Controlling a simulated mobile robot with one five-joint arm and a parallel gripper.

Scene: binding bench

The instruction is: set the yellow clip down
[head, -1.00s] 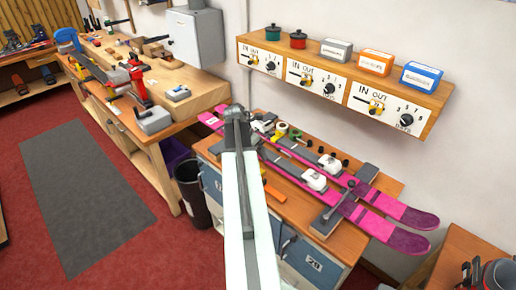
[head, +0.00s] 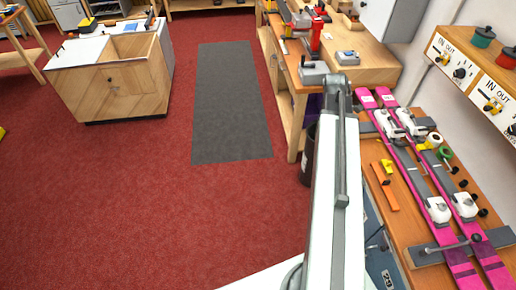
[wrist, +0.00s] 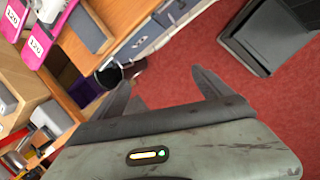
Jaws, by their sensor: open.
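A small yellow piece (head: 387,166), which looks like the yellow clip, lies on the wooden bench top (head: 408,228) left of the pink skis in the head view. It rests just above an orange strip (head: 384,196). My gripper (wrist: 161,77) is open in the wrist view, with nothing between its fingers. Red floor and the bench front show beyond the fingers. No yellow clip shows in the wrist view. In the head view my arm reaches forward left of the bench, and its fingers cannot be made out.
Pink skis (head: 401,147) lie along the bench, with rolls of tape (head: 434,138) and small dark knobs beside them. A dark bin (head: 306,160) stands on the floor, partly behind my arm. A grey mat (head: 230,100) and open red floor are at the left, with a wooden cabinet (head: 125,80) beyond.

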